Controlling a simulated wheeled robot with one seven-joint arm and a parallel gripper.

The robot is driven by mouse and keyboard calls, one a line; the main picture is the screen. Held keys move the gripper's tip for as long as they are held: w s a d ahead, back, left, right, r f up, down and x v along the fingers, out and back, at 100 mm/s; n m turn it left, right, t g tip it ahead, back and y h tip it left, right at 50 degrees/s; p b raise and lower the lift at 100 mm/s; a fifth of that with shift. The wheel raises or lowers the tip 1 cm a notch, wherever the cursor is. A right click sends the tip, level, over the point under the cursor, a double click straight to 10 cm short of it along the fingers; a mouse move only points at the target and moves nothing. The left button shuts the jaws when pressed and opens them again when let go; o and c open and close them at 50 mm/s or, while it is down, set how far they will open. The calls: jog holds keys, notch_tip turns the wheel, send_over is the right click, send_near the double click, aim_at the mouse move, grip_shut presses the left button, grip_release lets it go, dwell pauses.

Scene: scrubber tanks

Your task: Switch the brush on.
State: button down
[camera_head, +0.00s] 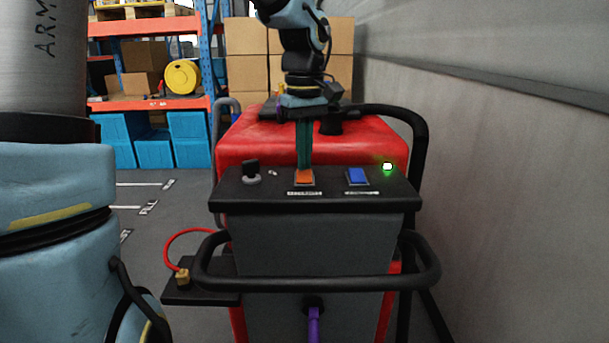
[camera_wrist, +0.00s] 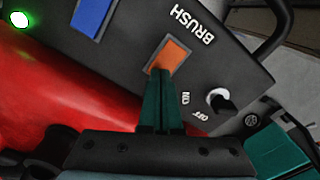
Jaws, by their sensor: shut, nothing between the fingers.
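The orange brush switch (camera_head: 304,178) sits in the middle of the black control panel (camera_head: 230,197) on the red scrubber (camera_head: 372,150). In the wrist view the orange switch (camera_wrist: 174,52) has the word BRUSH beside it. My gripper (camera_head: 304,166) points down with its green fingers together and empty. Its fingertips (camera_wrist: 161,72) are at the edge of the switch and overlap it in both views. I cannot tell whether they touch or press it. The switch shows no clear light of its own.
A blue switch (camera_head: 357,176) and a lit green lamp (camera_head: 387,167) are to the right on the panel. A black key knob (camera_head: 251,171) is to the left, marked OFF in the wrist view. A black handlebar (camera_head: 320,284) runs in front. A grey wall (camera_head: 500,190) stands to the right.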

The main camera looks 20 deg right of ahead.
jog(key=shift+f, duration=0.35)
jog(key=shift+r, duration=0.1)
jog(key=shift+r+p, duration=2.75)
jog(key=shift+r, duration=0.75)
